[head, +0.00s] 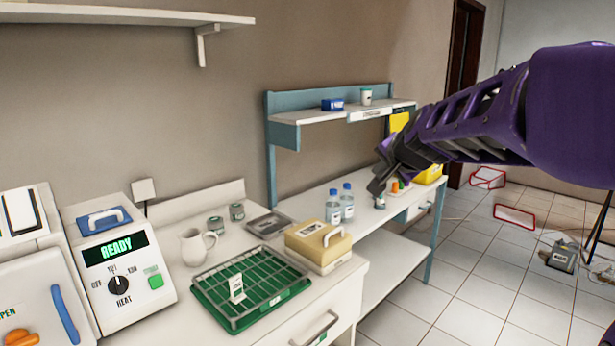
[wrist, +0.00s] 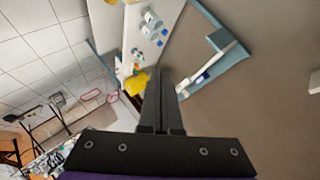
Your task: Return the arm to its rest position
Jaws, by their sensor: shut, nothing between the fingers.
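My purple arm reaches in from the right in the head view. My gripper (head: 378,180) is at its end, pointing left, in front of the right part of the blue-framed bench. In the wrist view the two dark fingers of my gripper (wrist: 162,78) lie together, shut and empty. The fingers appear clear of the bench and its shelf, though the exact distance cannot be told. Behind the gripper, the bench's right end is partly hidden.
A blue-framed shelf (head: 310,118) stands over the bench, with bottles (head: 333,208) below. A beige-lidded box (head: 318,243), green rack tray (head: 215,312), white jug (head: 195,246) and heater unit (head: 118,262) stand on the left counter.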

